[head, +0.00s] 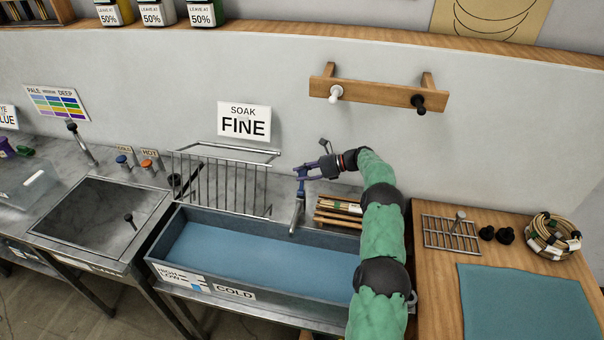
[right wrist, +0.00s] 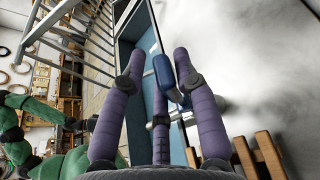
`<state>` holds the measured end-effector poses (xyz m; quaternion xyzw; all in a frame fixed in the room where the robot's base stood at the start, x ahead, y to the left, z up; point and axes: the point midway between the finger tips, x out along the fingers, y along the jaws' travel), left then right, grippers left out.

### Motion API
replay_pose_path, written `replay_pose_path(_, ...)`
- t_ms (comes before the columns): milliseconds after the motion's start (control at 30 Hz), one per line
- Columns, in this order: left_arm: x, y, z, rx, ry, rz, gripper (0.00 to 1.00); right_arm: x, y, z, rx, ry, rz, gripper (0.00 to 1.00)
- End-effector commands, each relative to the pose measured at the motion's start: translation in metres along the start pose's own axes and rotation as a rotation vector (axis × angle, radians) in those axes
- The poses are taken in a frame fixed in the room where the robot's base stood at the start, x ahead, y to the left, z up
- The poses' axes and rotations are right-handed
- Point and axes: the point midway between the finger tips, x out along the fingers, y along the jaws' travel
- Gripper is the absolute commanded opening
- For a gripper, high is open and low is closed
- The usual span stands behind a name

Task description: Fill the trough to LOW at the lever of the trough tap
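The grey trough (head: 335,286) stands in the middle of the head view, its inside showing a flat blue surface. A label with HIGH and LOW (head: 172,275) is on its front left, beside a COLD sign (head: 234,291). The trough tap (head: 297,212) rises at the back rim with a blue lever (head: 301,187) on top. My right gripper (head: 303,170) is at the lever, its purple fingers apart. In the right wrist view the blue lever (right wrist: 165,76) lies between the spread fingers (right wrist: 160,60); firm contact cannot be told. My left gripper is not in view.
A steel sink (head: 98,215) is to the left. A wooden table (head: 437,290) with a blue mat and cane coil (head: 553,235) is right.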

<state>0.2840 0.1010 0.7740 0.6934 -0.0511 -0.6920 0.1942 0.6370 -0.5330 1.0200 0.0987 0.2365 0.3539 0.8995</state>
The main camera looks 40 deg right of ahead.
Motion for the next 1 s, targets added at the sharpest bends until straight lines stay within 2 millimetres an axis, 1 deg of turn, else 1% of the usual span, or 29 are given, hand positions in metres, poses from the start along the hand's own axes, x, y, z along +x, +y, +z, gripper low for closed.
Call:
replay_pose_path(33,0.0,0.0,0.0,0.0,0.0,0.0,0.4,-0.004,-0.004,-0.003,-0.002,0.005,-0.016,0.44)
replay_pose_path(67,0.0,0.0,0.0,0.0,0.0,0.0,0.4,-0.004,-0.004,-0.003,-0.001,0.005,-0.015,0.46)
replay_pose_path(433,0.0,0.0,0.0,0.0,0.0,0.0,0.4,-0.001,-0.003,-0.006,0.007,0.006,-0.009,0.46)
replay_pose_path(567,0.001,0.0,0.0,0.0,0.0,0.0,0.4,-0.004,-0.004,-0.005,0.004,0.005,-0.012,0.46)
replay_pose_path(1000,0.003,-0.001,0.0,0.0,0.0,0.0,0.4,-0.032,-0.007,-0.003,0.001,0.003,-0.016,0.46)
